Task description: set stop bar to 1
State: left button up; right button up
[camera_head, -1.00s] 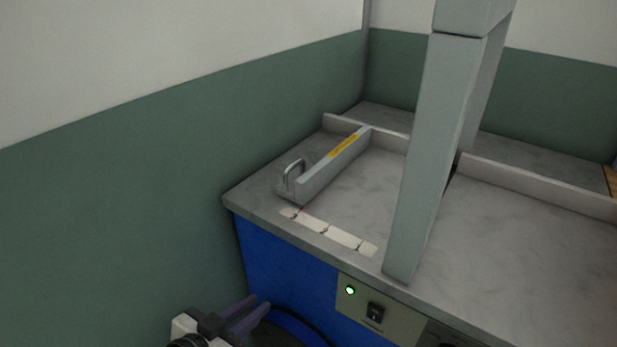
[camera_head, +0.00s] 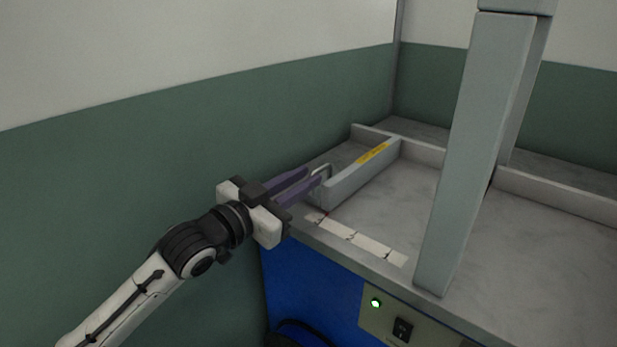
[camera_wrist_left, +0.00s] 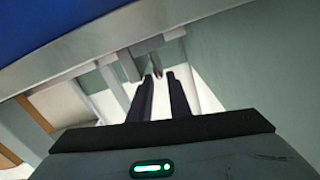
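The stop bar (camera_head: 358,178) is a grey bar with a yellow label, lying on the grey worktop (camera_head: 400,205) near its left end. A metal loop handle (camera_head: 322,167) stands at the bar's near end. A pale scale strip (camera_head: 362,241) with dark marks lies along the front edge, and a small red mark shows at its left end. My left gripper (camera_head: 313,177) is open, its two purple fingers pointing at the handle. In the left wrist view the gripper (camera_wrist_left: 159,75) has its fingertips apart, close to the handle. I cannot tell whether they touch it. My right gripper is not in view.
A grey upright post (camera_head: 465,160) rises from the worktop to the right of the bar. A raised rail (camera_head: 560,195) runs along the back. The blue front carries a panel with a lit green lamp (camera_head: 376,303) and a black switch (camera_head: 402,329). The left wall is close.

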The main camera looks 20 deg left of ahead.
pick_arm(q)
jog(key=shift+x, duration=1)
grip_shut()
